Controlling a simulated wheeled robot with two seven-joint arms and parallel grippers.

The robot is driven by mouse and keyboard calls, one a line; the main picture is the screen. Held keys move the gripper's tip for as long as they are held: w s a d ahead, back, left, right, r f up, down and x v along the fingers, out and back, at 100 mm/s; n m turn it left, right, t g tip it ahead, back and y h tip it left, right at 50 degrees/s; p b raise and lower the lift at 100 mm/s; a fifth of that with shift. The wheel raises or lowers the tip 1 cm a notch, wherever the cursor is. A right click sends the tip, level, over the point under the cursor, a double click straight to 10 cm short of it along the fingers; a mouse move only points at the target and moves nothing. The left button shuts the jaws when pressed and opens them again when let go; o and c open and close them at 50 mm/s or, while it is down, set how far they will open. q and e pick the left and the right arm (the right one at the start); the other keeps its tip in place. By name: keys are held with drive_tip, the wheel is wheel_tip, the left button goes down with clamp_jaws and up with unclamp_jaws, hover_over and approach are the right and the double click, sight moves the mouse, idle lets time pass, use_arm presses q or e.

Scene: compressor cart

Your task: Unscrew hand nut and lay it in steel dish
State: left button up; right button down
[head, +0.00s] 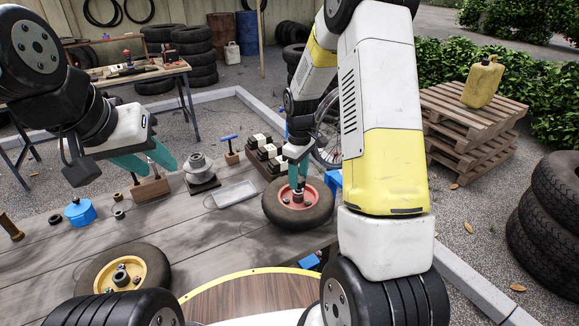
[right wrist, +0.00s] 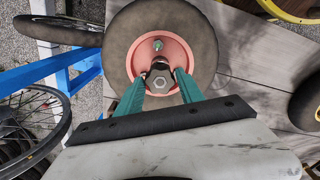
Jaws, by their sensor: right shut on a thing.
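The hand nut (right wrist: 160,81) shows as a grey hexagonal piece at the middle of the red hub (right wrist: 140,47) in the right wrist view. My right gripper (head: 298,186) points down at this wheel in the head view. Its teal fingers (right wrist: 163,76) are shut on the nut from both sides and hide part of it. Whether the nut is still on its stud cannot be told. The steel dish (head: 235,194) is a shallow, empty-looking rectangular tray on the bench, left of the wheel. My left gripper (head: 163,173) is open and empty, left of the dish.
A grey flanged part (head: 200,168) and a blue T-handle tool (head: 229,145) stand behind the dish. A dark block rack (head: 264,155) stands behind the wheel. A blue pot (head: 79,212) and a yellow-hubbed wheel (head: 150,262) are at left. Bare bench lies between the wheels.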

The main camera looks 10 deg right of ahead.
sight(299, 179)
drive_tip(key=shift+r, duration=1.6)
